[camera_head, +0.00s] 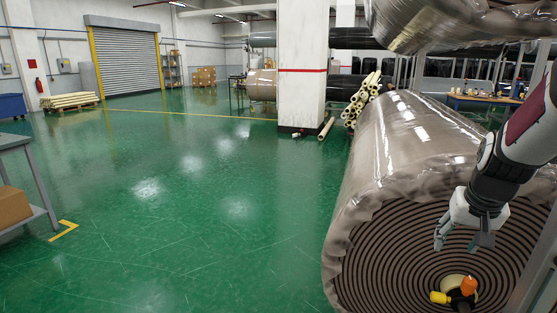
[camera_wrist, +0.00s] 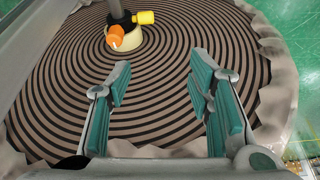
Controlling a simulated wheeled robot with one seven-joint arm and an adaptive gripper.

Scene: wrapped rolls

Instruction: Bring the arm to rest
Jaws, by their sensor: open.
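My gripper (camera_head: 462,236) hangs from my arm at the right, in front of the spiral end of a large wrapped roll (camera_head: 395,150). Its fingers are spread with nothing between them. In the wrist view my gripper (camera_wrist: 160,90) shows two teal finger pads apart, with the roll's striped end face (camera_wrist: 190,120) behind them. An orange and yellow fitting (camera_head: 468,286) sits at the roll's core, below the gripper in the head view. The fitting also shows in the wrist view (camera_wrist: 117,36), beyond the fingertips and apart from them.
A second wrapped roll (camera_head: 430,22) hangs above at the upper right. A white pillar (camera_head: 302,75) and a pile of tubes (camera_head: 362,97) stand behind the large roll. A grey cart (camera_head: 45,190) with a cardboard box (camera_head: 12,206) is at the left. The green floor (camera_head: 200,200) between is clear.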

